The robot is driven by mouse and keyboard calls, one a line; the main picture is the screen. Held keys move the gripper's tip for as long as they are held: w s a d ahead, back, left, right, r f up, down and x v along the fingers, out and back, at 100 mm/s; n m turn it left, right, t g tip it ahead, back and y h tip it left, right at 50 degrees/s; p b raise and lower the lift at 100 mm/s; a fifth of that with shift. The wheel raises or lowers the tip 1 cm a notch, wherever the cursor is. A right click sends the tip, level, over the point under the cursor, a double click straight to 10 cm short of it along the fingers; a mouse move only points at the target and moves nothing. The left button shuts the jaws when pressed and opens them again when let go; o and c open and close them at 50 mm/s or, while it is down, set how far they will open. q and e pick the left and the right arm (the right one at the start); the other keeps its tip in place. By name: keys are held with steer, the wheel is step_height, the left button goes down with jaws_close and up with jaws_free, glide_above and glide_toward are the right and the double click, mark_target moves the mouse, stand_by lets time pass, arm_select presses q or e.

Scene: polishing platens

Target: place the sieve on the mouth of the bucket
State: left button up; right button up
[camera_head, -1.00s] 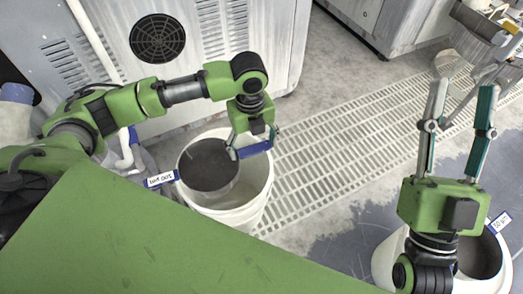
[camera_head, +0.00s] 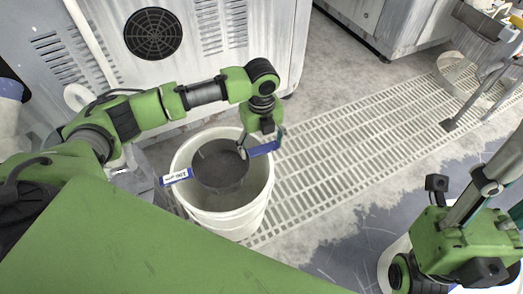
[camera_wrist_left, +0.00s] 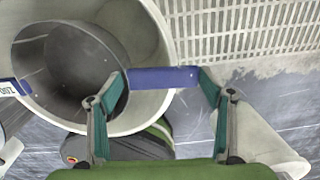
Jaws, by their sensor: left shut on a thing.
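The sieve (camera_head: 221,170) is a dark grey round pan with a blue grip and a blue labelled tab on opposite sides. My left gripper (camera_head: 258,147) is shut on the blue grip, which also shows between its fingers in the left wrist view (camera_wrist_left: 165,77). The white bucket (camera_head: 228,222) stands below. The sieve overlaps its open mouth, with the tab across the left rim. I cannot tell whether the sieve touches the rim. My right gripper (camera_head: 498,180) is at the right edge, its fingertips partly out of frame.
A second white container (camera_head: 388,268) is partly hidden behind my right arm at the lower right. A pale floor grating (camera_head: 350,150) runs diagonally past the bucket. A grey machine cabinet (camera_head: 225,75) stands close behind the bucket.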

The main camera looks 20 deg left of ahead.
arm_select(q)
steer(key=shift+f, duration=0.75)
steer(key=shift+r, duration=0.1)
steer(key=o, duration=1.5)
steer(key=shift+o, duration=0.2)
steer(key=shift+r, duration=0.1)
